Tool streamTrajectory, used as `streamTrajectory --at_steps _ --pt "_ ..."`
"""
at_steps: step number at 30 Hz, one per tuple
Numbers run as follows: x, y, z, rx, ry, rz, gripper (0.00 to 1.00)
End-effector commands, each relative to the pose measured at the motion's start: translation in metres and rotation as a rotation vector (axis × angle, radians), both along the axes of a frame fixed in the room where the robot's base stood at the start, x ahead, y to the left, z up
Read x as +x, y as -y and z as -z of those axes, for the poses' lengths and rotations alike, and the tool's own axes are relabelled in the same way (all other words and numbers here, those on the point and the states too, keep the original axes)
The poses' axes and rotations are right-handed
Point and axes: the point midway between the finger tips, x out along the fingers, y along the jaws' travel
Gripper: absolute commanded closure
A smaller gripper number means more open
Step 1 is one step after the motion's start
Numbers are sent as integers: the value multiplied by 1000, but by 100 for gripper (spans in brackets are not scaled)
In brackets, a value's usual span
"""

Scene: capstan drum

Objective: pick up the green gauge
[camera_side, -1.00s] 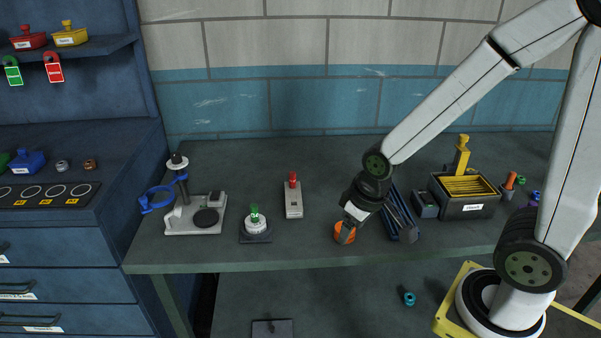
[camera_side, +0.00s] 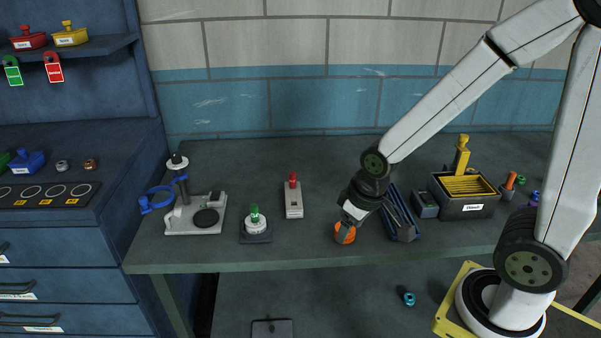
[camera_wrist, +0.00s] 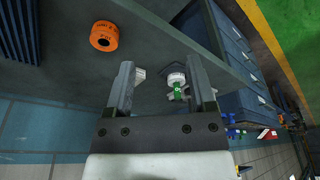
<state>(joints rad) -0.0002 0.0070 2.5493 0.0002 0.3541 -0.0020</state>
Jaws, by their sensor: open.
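A small green upright piece, which appears to be the green gauge (camera_side: 254,212), stands in a white round base on a dark square plate, left of centre on the bench in the side view. In the wrist view the green piece (camera_wrist: 178,90) shows between the finger lines, nearer the right finger, beyond the tips. My gripper (camera_wrist: 163,75) is open, with nothing held between its fingers. In the side view my gripper (camera_side: 345,223) is above an orange ring, well right of the green piece; its fingers are small and hard to make out.
The orange ring (camera_side: 345,233) lies on the bench under my gripper. A grey block with a red knob (camera_side: 293,200) stands right of the green piece, and a pale stand with a blue ring (camera_side: 195,215) stands left. A blue slotted rack (camera_side: 402,218) is right of my gripper.

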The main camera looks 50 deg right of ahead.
Motion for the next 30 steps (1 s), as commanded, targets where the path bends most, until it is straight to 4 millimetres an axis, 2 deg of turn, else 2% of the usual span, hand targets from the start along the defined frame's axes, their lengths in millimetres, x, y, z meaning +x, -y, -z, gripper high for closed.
streamTrajectory --at_steps 5,8,19,30 --pt "20 -1 -2 -2 -5 -12 29" --pt "39 -2 -3 -2 -11 -23 29" --pt "135 -7 -3 -7 -39 -87 29" --pt "221 -14 14 -9 -68 -155 29"
